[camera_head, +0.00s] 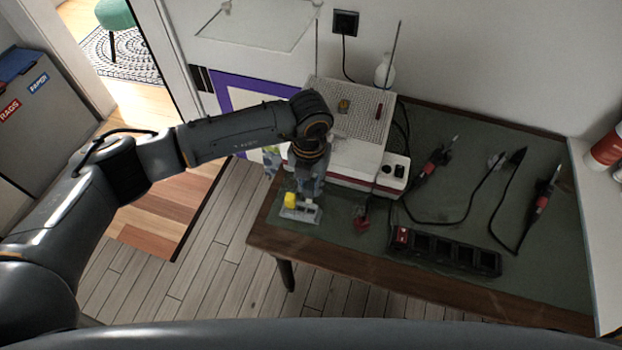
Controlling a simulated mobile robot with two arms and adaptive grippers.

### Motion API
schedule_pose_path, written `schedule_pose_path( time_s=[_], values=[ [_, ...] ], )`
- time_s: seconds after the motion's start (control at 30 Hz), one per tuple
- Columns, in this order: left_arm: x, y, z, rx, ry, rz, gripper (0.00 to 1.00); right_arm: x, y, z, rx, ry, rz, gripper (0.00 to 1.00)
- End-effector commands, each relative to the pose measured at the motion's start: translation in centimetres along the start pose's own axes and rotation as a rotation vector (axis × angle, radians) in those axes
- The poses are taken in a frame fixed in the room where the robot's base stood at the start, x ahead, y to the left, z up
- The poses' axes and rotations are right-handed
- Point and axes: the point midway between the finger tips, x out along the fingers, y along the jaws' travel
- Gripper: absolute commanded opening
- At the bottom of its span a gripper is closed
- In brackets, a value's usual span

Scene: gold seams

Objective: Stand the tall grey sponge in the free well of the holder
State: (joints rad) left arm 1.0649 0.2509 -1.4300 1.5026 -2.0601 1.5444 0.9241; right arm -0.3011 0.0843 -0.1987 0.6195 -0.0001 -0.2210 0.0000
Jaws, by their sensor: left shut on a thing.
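The holder (298,216), small and light grey, stands near the left front corner of the green-topped table. My left gripper (309,194) points down right over the holder, just right of the yellow block. It is shut on what appears to be the tall grey sponge, which is mostly hidden and blends with the grey fingers. I cannot tell whether the sponge's lower end is inside the well or above it. My right gripper is not in view.
Behind the gripper is a white machine (345,135) with a perforated top. A black power strip (450,253) with a red switch lies at the front. Soldering irons (437,160) with loose cables lie on the right. The table's front left edge (330,258) is close to the holder.

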Motion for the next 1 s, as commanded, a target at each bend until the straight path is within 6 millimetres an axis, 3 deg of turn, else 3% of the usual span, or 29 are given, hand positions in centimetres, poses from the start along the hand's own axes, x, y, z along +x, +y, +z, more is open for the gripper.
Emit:
schedule_pose_path(
  time_s=[0.27, 0.73, 1.0],
  values=[
    [0.5, -0.3, 0.3, -0.064, 0.001, -0.001, 0.11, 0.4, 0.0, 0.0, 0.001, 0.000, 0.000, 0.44],
    [4.4, -0.2, 0.3, -0.061, 0.000, -0.001, 0.11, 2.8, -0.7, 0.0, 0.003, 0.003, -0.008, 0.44],
    [5.2, -0.2, 0.3, -0.060, 0.000, -0.001, 0.11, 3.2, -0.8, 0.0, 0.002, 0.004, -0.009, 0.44]
  ],
)
